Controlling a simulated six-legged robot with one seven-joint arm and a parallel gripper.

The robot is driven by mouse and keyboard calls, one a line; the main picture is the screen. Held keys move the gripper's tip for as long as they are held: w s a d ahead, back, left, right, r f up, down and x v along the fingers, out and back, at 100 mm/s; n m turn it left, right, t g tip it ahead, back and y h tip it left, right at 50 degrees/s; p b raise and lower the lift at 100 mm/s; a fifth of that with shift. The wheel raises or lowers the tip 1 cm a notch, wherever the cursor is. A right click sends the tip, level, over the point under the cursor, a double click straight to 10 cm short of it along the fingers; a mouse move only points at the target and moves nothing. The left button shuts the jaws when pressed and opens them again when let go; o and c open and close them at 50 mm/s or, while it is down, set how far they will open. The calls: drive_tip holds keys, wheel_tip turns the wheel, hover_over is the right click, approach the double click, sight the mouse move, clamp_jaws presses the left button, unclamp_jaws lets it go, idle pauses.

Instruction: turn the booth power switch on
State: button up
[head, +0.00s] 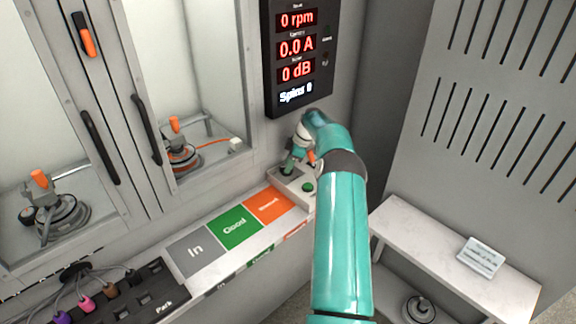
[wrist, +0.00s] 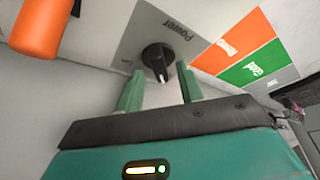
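The power switch is a black rotary knob (wrist: 157,57) on a grey plate marked "Power" (wrist: 177,32). Its pale pointer mark faces down and slightly right in the wrist view; a small label to its left is too small to read. The knob lies just beyond the fingertips, about centred; contact cannot be told. In the head view my gripper (head: 290,168) is over the small control box (head: 297,196) at the bench's right end, and the knob is hidden.
An orange handle (wrist: 40,24) is close at the wrist view's upper left. The display (head: 296,50) above reads 0 rpm, 0.0 A, 0 dB. Coloured bench zones (head: 236,229) are empty. A glass-doored booth (head: 185,100) holds motor fixtures.

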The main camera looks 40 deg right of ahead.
drive_tip(key=shift+w+a+f, duration=0.15)
drive_tip(key=shift+w+f, duration=0.05)
drive_tip(key=shift+f, duration=0.4)
clamp_jaws()
